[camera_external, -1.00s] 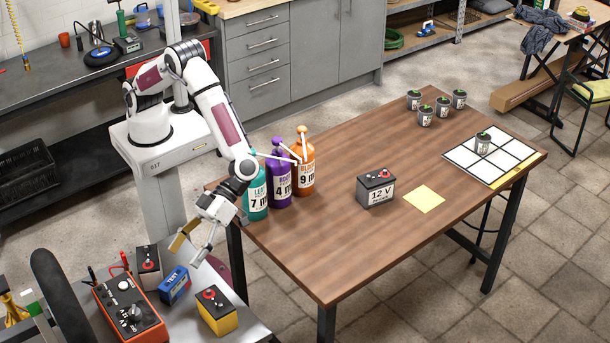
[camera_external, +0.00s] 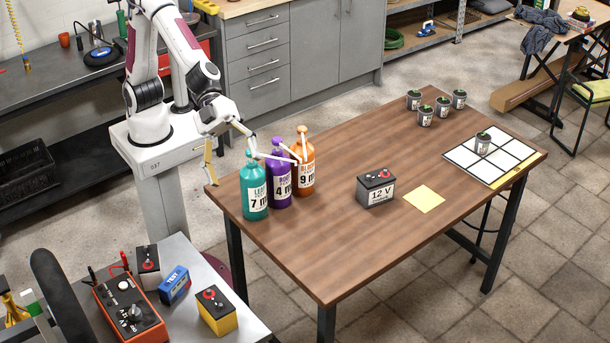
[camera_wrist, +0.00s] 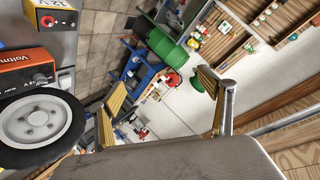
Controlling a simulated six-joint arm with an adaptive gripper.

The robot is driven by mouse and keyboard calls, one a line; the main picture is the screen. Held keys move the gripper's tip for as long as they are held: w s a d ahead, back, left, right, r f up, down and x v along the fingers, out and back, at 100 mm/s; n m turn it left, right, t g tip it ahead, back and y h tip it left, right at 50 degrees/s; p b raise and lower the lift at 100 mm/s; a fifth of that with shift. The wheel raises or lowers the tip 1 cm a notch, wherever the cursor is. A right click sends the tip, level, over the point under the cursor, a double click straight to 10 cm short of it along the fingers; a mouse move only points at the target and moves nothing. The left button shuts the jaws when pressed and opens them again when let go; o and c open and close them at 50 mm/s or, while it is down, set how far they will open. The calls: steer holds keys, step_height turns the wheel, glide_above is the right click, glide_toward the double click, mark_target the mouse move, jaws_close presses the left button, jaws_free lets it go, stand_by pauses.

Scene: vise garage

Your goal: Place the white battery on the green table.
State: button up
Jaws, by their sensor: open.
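A pale grey-white battery (camera_external: 148,262) with a dark top and red knob stands at the back of the grey metal table (camera_external: 186,248), lower left. A light grey battery marked 12 V (camera_external: 376,188) stands on the brown wooden table (camera_external: 330,255); I cannot tell which of these is the white battery. No table looks green in the external view. My gripper (camera_external: 232,160) is open and empty, above the wooden table's left corner, left of the teal bottle. Its two fingers are spread apart in the wrist view (camera_wrist: 163,105).
Teal (camera_external: 254,192), purple (camera_external: 279,178) and orange (camera_external: 304,165) pump bottles stand close beside my gripper. A blue box (camera_external: 174,285), yellow battery (camera_external: 219,313) and orange meter (camera_external: 130,310) are on the metal table. A yellow note (camera_external: 424,199) lies right of the 12 V battery.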

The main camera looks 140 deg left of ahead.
steer(key=s+a+r+n+g+y, duration=0.1)
steer(key=s+a+r+n+y, duration=0.25)
steer(key=s, duration=0.55)
steer(key=s+a+n+g+y, duration=0.1)
steer(key=s+a+n+y, duration=0.1)
steer(key=s+a+n, duration=0.5)
steer(key=s+d+f+g, duration=0.1)
steer(key=s+d+f, duration=0.1)
steer(key=s, duration=0.7)
steer(key=s+d+f+g+h, duration=0.1)
steer(key=s+d+f+g, duration=0.1)
steer(key=s, duration=0.7)
steer(key=s+d+f+g+h, duration=0.1)
steer(key=s+f, duration=0.3)
steer(key=s, duration=0.5)
steer(key=shift+s+d+g, duration=0.15)
steer(key=shift+d+g, duration=0.3)
steer(key=shift+g, duration=0.05)
